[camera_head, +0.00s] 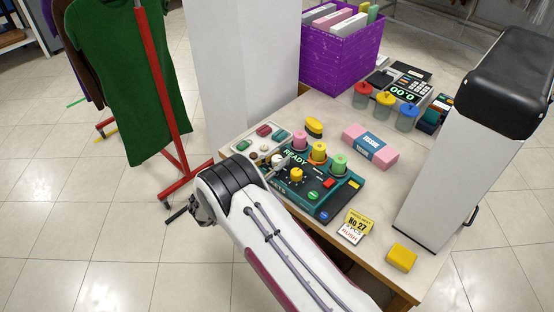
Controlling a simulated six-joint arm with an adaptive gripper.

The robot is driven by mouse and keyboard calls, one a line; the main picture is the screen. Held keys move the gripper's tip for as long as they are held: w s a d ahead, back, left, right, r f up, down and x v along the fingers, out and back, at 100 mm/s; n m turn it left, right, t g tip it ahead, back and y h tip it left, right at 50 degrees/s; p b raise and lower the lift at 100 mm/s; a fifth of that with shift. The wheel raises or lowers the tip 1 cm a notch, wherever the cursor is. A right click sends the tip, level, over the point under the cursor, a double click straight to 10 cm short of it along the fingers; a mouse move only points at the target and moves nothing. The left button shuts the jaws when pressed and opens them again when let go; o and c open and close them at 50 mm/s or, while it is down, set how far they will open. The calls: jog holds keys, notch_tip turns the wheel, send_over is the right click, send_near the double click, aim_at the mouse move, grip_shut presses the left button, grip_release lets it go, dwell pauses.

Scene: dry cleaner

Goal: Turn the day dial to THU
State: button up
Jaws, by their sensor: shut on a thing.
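A dark teal ticket console (323,203) with a lit "READY" display stands at the table's near left side. The day dial (296,174) appears to be the yellow knob on its face, ringed by small pale marks. The day lettering and the dial's setting are too small to read. My gripper (283,164) is mostly hidden behind my own arm. Only a small grey part shows, at the knob's upper left, and it is shut on the dial. The exact finger contact is hidden.
Pink, yellow and green capped pieces (319,151) stand along the console's back. A tray (246,144) of small items lies left of it. A pink tissue box (370,147), lidded jars (384,106), a number card (354,226) and a yellow block (401,257) stand nearby.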

aim_at(272, 161)
jog(key=shift+m+g+h, duration=0.9)
jog(key=shift+m+g, duration=0.25)
jog(key=shift+g, duration=0.4)
jog(key=shift+m+g+h, duration=0.9)
jog(key=shift+m+g, duration=0.25)
jog(key=shift+g, duration=0.4)
jog(key=o, duration=1.1)
jog(key=shift+o, duration=0.2)
jog(key=shift+a, duration=0.1)
jog(key=shift+v, duration=2.45)
jog(key=shift+r, duration=3.5)
